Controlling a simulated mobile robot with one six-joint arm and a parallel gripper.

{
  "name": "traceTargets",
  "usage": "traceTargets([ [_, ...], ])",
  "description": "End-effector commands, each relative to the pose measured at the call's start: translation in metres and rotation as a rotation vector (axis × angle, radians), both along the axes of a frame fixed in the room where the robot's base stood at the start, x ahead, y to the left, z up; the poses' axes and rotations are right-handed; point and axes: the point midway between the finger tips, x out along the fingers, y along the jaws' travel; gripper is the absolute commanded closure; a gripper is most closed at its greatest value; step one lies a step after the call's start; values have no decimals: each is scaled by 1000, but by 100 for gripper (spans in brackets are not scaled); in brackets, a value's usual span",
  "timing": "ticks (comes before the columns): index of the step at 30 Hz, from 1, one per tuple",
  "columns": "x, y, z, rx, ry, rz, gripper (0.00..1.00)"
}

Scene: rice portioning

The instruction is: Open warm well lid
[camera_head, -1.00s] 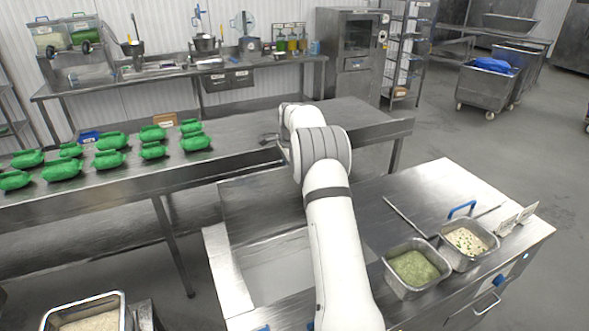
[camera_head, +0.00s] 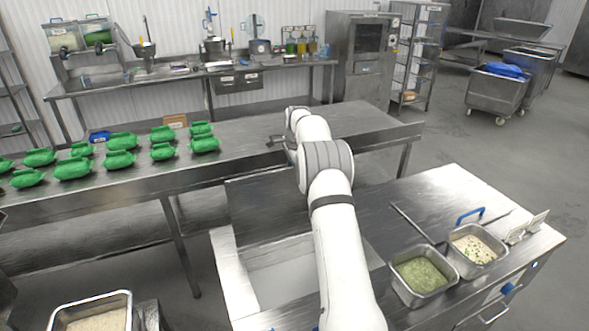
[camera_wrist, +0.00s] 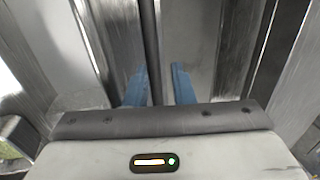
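The well (camera_head: 290,272) is a pale rectangular basin in the near counter, left of my arm, and its inside shows. A grey metal panel (camera_head: 255,208) rises behind it; I cannot tell for certain whether this is the raised lid. My gripper (camera_head: 277,141) is at the far end of the arm, beyond the well and over the long table in the picture. In the wrist view my gripper's two blue fingers (camera_wrist: 159,86) are apart. A dark bar (camera_wrist: 151,40) runs through the gap between them; contact is not visible.
Two metal pans hold green food (camera_head: 420,272) and pale food (camera_head: 474,246) at the right, with a blue handle (camera_head: 470,215) behind. A rice pan (camera_head: 92,318) is at the lower left.

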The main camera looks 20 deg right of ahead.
Motion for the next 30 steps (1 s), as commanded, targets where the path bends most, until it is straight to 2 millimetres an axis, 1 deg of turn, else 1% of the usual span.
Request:
traceTargets([
  [1, -2, 3, -9, 5, 14, 2, 68],
  [2, -2, 2, -9, 5, 14, 2, 66],
  [13, -2, 0, -2, 2, 9, -1, 66],
  [17, -4, 0, 13, 1, 5, 0, 66],
  [24, -12, 0, 52, 3, 9, 1, 66],
  [27, -14, 0, 63, 3, 11, 1, 66],
  [30, -15, 0, 68, 2, 12, 1, 66],
])
